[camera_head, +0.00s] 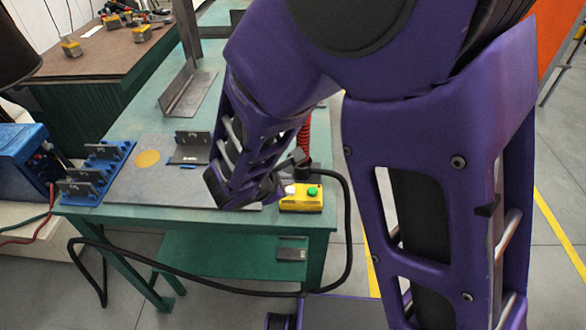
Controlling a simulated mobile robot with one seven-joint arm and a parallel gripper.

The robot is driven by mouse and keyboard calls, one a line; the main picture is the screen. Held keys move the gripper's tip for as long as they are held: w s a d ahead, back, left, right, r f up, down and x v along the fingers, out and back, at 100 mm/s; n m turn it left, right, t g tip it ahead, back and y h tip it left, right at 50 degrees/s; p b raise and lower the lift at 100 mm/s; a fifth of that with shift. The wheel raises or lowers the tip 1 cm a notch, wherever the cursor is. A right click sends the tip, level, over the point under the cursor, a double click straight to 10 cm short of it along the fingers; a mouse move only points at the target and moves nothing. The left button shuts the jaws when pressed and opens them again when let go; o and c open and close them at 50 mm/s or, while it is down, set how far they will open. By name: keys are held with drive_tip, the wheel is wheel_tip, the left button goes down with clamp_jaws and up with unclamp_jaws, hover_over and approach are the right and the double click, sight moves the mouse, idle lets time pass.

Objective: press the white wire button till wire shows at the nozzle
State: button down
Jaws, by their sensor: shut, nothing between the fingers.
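A yellow button box (300,205) stands at the front right corner of the green table. It has a white button (290,189) on its left and a green button (313,191) on its right. My gripper (277,186) is shut and empty, low beside the white button at its left. Its fingertips are small and dark here, and I cannot tell whether they touch the button. A dark torch-like part (299,160) with a black cable is just behind the box. Its nozzle tip is not clearly visible, and I see no wire.
A grey plate (120,186) lies on the green table (190,214), with blue fixtures (98,180) at its left. A blue welder (24,158) stands at far left. The black cable (349,225) loops past the table's right edge. A brown-topped bench (95,55) is behind.

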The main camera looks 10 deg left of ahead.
wheel_tip(320, 180, up, 5)
drive_tip(key=p, duration=0.3)
drive_tip(key=shift+p, duration=0.35)
drive_tip(key=shift+d, duration=0.1)
idle(1.0)
